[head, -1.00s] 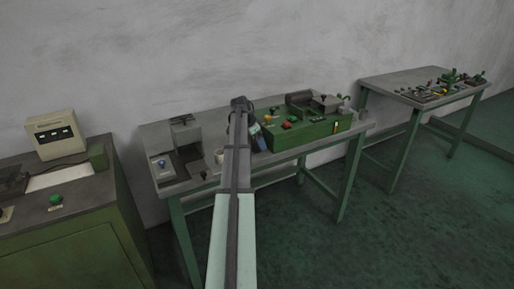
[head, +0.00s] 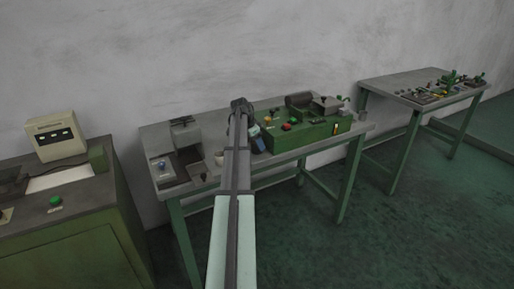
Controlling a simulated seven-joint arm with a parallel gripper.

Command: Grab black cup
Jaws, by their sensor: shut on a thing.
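My arm reaches up the middle of the head view and bends at a dark joint over the middle workbench (head: 150,136). The dark end with my gripper (head: 258,141) shows in part just right of the forearm, low at the left end of the green machine. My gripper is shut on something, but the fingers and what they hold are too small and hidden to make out. I cannot clearly pick out a black cup. A small pale cup-like thing (head: 219,158) stands on the bench just left of my forearm.
The green machine (head: 310,132) with coloured buttons fills the bench's right half. A grey device (head: 186,136) stands at the left. A green cabinet (head: 70,240) is at far left, and another table (head: 385,86) with small parts at right.

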